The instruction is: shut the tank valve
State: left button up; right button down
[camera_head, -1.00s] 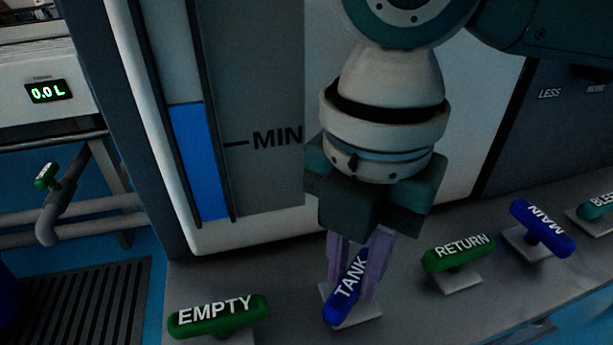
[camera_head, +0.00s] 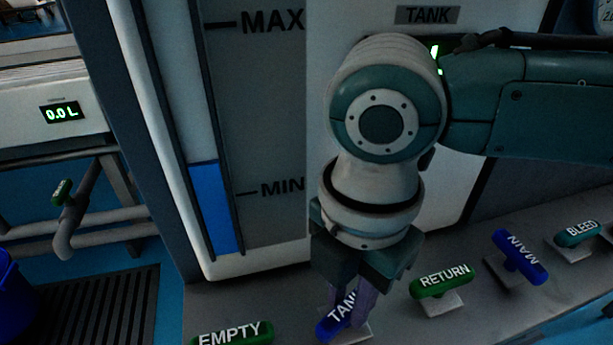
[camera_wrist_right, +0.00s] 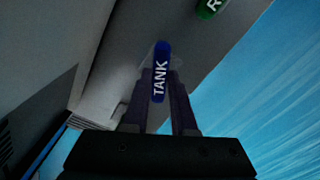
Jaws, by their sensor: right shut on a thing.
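The tank valve's blue handle (camera_head: 332,325), lettered TANK, sits at the bottom of the head view on the grey ledge, set slantwise. Part of it is hidden behind my right gripper (camera_head: 350,298), which comes down on it from above. The right gripper's purple fingers stand on both sides of the handle and are shut on it. In the right wrist view the blue handle (camera_wrist_right: 161,66) lies between the fingers (camera_wrist_right: 160,88), its far end sticking out beyond them. My left gripper is not in view.
On the same ledge, the green EMPTY handle (camera_head: 232,335) is left of the tank valve. The green RETURN handle (camera_head: 441,282), blue MAIN handle (camera_head: 519,257) and teal BLEED handle (camera_head: 578,234) are to the right. A tank gauge (camera_head: 213,205) with blue fill stands behind.

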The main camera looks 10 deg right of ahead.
aim_at(348, 304)
jog(key=m+p, duration=0.2)
jog(key=p, duration=0.1)
jog(key=shift+r+m, duration=0.3)
pick_arm(q)
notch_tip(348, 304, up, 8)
jog(key=p, duration=0.3)
pick_arm(e)
jog(key=shift+f+m, duration=0.25)
jog(key=shift+m, duration=1.15)
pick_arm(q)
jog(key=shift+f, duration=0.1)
pick_arm(e)
jog(key=c, duration=0.7)
grip_release()
pick_arm(q)
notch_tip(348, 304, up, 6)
jog(key=p, duration=0.7)
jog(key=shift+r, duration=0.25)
pick_arm(e)
notch_tip(348, 304, up, 10)
jog(key=shift+f, duration=0.1)
